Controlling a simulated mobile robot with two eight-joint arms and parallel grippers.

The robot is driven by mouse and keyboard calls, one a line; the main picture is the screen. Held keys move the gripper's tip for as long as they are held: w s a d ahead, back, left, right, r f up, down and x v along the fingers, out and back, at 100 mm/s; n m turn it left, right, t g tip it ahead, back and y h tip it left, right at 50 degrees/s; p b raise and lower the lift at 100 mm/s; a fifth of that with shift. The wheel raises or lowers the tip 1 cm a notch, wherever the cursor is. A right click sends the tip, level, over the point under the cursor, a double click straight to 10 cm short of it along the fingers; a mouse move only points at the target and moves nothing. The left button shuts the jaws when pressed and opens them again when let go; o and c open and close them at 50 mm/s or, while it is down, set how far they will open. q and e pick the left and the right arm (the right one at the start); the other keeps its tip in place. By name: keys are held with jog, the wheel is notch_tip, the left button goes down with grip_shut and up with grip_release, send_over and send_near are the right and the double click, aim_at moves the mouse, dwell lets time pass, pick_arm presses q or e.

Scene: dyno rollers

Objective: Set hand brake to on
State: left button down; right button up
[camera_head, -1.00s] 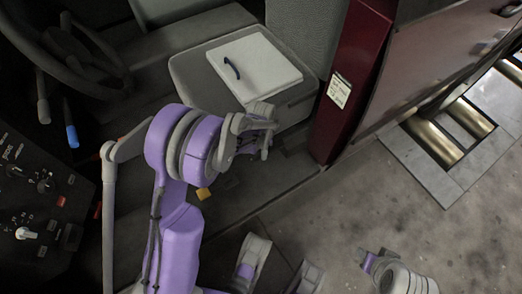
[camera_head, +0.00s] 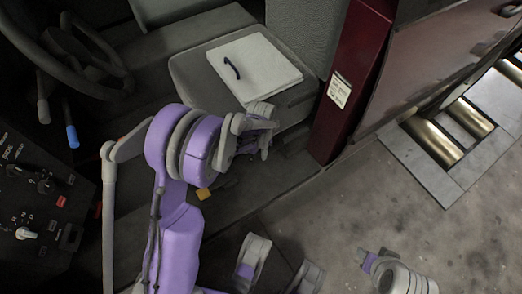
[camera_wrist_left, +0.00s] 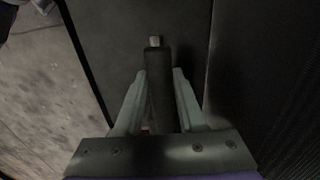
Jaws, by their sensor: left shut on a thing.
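The hand brake lever (camera_wrist_left: 158,95) shows in the left wrist view as a dark, straight grip with a pale button at its tip. My left gripper (camera_wrist_left: 158,76) has its two grey fingers on either side of the grip and is shut on it. The tip of the lever sticks out past the fingertips. In the head view my left gripper (camera_head: 265,146) is beside the seat base, near the cab's door side. The lever cannot be made out there behind my purple arm. My right gripper cannot be made out.
A grey seat (camera_head: 190,72) carries a white clipboard-like item (camera_head: 258,68). A dark red post (camera_head: 350,80) stands right of it. The steering wheel (camera_head: 60,55) and a control panel (camera_head: 35,195) are at left. Concrete floor (camera_head: 440,230) and rollers (camera_head: 432,138) lie outside.

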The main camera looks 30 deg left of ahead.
pick_arm(q)
jog(key=r+g, duration=0.1)
jog(key=r, duration=0.1)
jog(key=w+d+r+g+y+p, duration=0.1)
jog(key=r, duration=0.2)
jog(key=w+r+g+y+p, duration=0.1)
jog(key=r+g, duration=0.1)
jog(key=r, duration=0.1)
jog(key=shift+w+d+r, duration=0.15)
jog(key=shift+w+r, duration=0.05)
jog(key=shift+w+d+r+g+y, duration=0.1)
jog(key=shift+r+g+y, duration=0.1)
jog(key=shift+r, duration=0.15)
jog(key=shift+w+r+g+y, duration=0.1)
jog(key=shift+r+y, duration=0.1)
jog(key=shift+r, duration=0.1)
jog(key=c, duration=0.5)
grip_release()
notch_tip(320, 180, up, 7)
jog(key=p, duration=0.2)
send_over(276, 143)
jog(key=shift+f, duration=0.2)
